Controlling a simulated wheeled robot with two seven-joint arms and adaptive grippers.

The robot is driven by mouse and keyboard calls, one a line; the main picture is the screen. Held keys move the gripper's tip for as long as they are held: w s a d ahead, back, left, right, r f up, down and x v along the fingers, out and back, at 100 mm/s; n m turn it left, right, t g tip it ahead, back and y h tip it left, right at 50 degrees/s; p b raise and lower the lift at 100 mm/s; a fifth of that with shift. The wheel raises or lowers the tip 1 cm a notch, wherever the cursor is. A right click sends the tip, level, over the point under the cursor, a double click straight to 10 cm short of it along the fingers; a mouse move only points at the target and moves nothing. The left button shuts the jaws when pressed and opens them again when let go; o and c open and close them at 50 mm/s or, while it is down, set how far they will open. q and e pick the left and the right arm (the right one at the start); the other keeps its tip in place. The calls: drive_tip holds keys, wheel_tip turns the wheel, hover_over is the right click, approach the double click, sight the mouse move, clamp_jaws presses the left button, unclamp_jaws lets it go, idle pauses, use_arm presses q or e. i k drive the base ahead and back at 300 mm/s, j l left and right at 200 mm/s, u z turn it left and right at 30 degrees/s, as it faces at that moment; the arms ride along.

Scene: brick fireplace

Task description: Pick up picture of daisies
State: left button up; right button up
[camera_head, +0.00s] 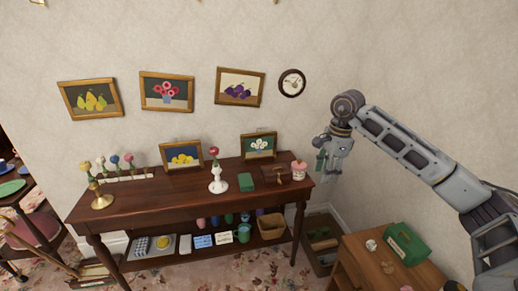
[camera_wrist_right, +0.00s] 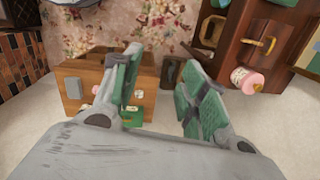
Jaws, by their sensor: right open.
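A small wood-framed picture with white flowers on dark green, which looks like the daisies (camera_head: 260,146), leans upright against the wall at the back of the long dark table (camera_head: 140,195). My right gripper (camera_head: 328,158) hangs in the air to the right of the picture, beyond the table's right end, apart from it. In the right wrist view its green-padded fingers (camera_wrist_right: 165,90) are spread with nothing between them. My left gripper is not in view.
Another framed picture (camera_head: 181,157) leans left. A wooden cabinet (camera_head: 360,260) stands at lower right.

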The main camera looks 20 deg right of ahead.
sight(254, 145)
drive_tip(key=i, duration=2)
